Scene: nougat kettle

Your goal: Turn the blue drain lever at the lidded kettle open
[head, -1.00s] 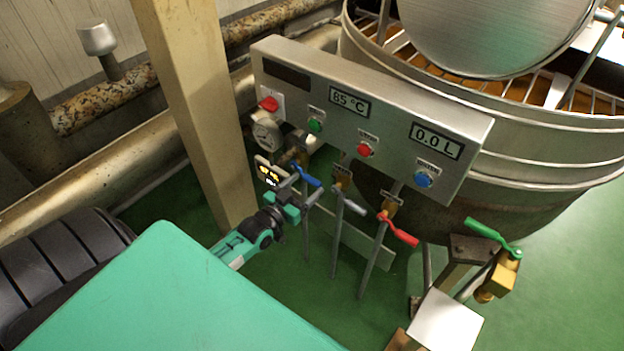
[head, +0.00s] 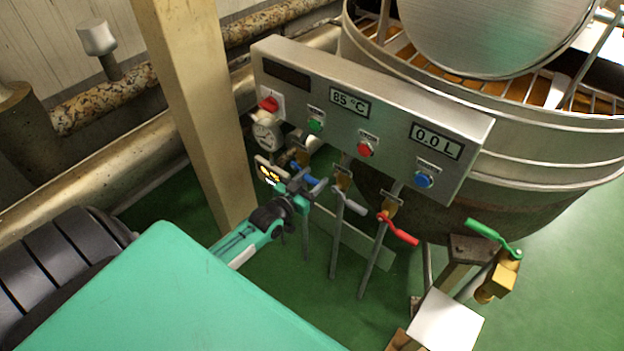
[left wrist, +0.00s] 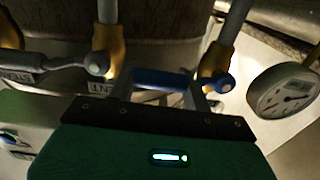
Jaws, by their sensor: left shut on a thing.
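The blue drain lever (head: 312,181) sits on a brass valve under the left part of the control panel, mostly hidden by my left gripper in the head view. My left gripper (head: 303,186) is shut on the blue lever. In the left wrist view the blue lever (left wrist: 160,80) lies crosswise between the two fingers, its pivot end at the brass valve (left wrist: 216,62) on the right. The steel kettle (head: 480,170) stands behind the panel with its round lid (head: 490,30) above it. My right gripper is not in view.
A grey lever (head: 350,208) and a red lever (head: 400,230) are close on the right. The control panel (head: 385,130) and a dial gauge (head: 266,134) are just above. A beige post (head: 190,100) stands left. A green-handled valve (head: 490,236) is farther right.

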